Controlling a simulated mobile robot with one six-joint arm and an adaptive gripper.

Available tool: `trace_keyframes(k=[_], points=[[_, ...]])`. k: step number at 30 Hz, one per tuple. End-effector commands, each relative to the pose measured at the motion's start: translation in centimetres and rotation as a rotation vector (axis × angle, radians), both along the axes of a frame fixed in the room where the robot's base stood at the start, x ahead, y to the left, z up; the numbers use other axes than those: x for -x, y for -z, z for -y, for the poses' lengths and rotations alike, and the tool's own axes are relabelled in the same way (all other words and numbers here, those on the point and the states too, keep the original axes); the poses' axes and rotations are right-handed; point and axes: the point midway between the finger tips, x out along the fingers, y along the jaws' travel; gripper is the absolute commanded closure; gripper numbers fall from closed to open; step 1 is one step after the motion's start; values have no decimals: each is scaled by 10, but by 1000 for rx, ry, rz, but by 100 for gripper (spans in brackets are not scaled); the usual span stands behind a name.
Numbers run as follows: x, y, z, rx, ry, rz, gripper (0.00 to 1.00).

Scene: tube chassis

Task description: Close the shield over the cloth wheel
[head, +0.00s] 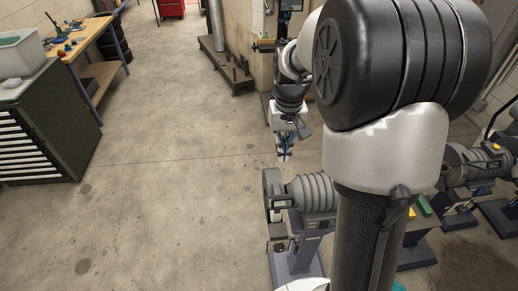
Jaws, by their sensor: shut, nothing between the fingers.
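A bench polishing machine with a ribbed grey motor (312,193) stands on a blue-grey pedestal (296,258) at the lower middle of the head view. At its left end is an upright, grey, disc-like part (271,188), seen nearly edge on. I cannot tell whether this is the cloth wheel or its shield, nor how far the shield is open. My gripper (285,157) points down above and slightly right of this part, apart from it in the picture. It is shut and empty. My own arm hides the machine's right side.
Another ribbed machine (473,163) stands at the right. A dark green drawer cabinet (52,125) and a wooden workbench (88,38) are at the left. A post on a metal base (229,70) stands by the wall. The concrete floor (170,190) between is clear.

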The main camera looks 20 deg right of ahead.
Motion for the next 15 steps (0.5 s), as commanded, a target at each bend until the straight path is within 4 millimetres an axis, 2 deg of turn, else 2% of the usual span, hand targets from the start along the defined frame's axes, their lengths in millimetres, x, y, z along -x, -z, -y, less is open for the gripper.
trace_keyframes(k=[5,15], points=[[-1,14,2,-2,3,-7,100],[-1,82,0,-3,2,-10,100]])
